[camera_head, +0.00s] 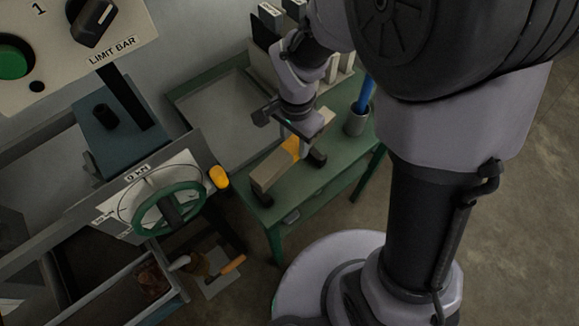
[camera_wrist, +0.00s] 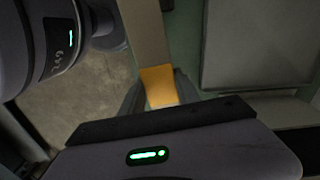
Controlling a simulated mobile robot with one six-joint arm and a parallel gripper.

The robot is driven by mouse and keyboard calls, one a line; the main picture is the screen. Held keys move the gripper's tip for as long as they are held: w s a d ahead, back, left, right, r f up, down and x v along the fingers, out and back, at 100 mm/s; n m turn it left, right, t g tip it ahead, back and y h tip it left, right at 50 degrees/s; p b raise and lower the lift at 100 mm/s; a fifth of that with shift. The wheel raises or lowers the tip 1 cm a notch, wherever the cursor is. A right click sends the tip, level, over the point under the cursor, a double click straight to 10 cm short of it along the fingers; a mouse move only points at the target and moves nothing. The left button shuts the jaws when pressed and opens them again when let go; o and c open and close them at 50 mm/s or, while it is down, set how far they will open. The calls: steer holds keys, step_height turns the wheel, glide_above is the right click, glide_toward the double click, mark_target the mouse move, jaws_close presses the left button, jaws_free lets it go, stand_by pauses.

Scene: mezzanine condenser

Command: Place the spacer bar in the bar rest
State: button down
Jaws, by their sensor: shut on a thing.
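The spacer bar (camera_head: 267,172) is a long pale beige bar with a yellow-orange band around its middle. It lies lengthwise over the green table, and I cannot tell whether it touches the top. My gripper (camera_head: 293,146) is shut on the bar at the band. In the wrist view the bar (camera_wrist: 146,35) runs up and away from my gripper (camera_wrist: 160,100), with the band (camera_wrist: 158,86) between the fingers. I cannot clearly make out the bar rest in either view.
The green table (camera_head: 321,178) also bears a grey tray (camera_head: 215,110), a cup (camera_head: 356,122) with a blue item and upright pale dividers (camera_head: 340,66). A machine with a green handwheel (camera_head: 168,208) and yellow knob (camera_head: 219,177) stands left. Open floor (camera_head: 525,190) lies right.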

steer(key=shift+s+a+r+m, duration=0.3)
steer(key=shift+a+r+m, duration=0.2)
steer(key=shift+m, duration=0.1)
steer(key=shift+s+a+f, duration=0.15)
steer(key=shift+s+f, duration=0.05)
steer(key=shift+f, duration=0.1)
steer(key=shift+m, duration=0.3)
step_height(320, 180, down, 9)
steer(key=b, duration=0.3)
steer(key=shift+f, duration=0.2)
steer(key=shift+b, duration=0.35)
steer(key=shift+f, duration=0.2)
steer(key=c, duration=0.9)
jaws_free()
steer(key=shift+r, duration=0.15)
